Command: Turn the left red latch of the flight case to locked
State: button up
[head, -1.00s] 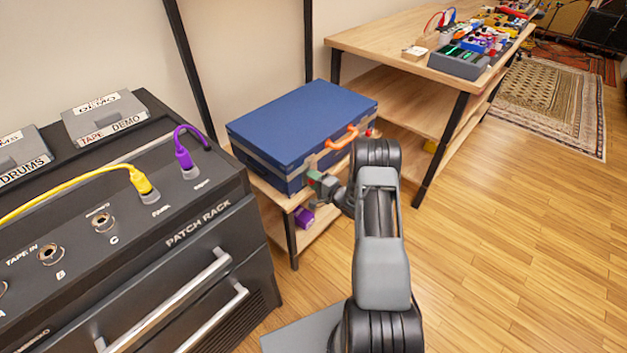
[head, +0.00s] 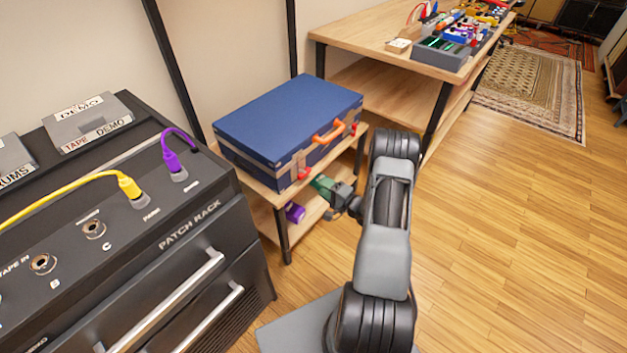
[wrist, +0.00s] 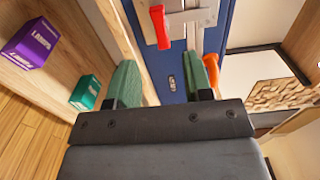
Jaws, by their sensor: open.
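The blue flight case (head: 290,120) lies on a wooden shelf. Its left red latch (head: 304,173) is low on the front face, near the left corner. In the wrist view this latch (wrist: 160,27) is a red tab beside a pale metal plate, roughly parallel to the case's metal edge strip. My gripper (head: 322,185) is open and empty, just right of and below the latch, apart from it. In the wrist view the green fingers of my gripper (wrist: 161,82) stand apart, with the latch ahead between their lines. The right red latch (head: 361,129) is past the orange handle (head: 328,132).
The patch rack (head: 190,230) with cables stands at left. A purple box (head: 295,212) sits on the lower shelf; a teal box (wrist: 85,92) is near it. The wooden table (head: 390,55) with pedals is behind at right. Open floor (head: 500,230) lies at right.

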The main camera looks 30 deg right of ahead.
jog(key=shift+v, duration=1.75)
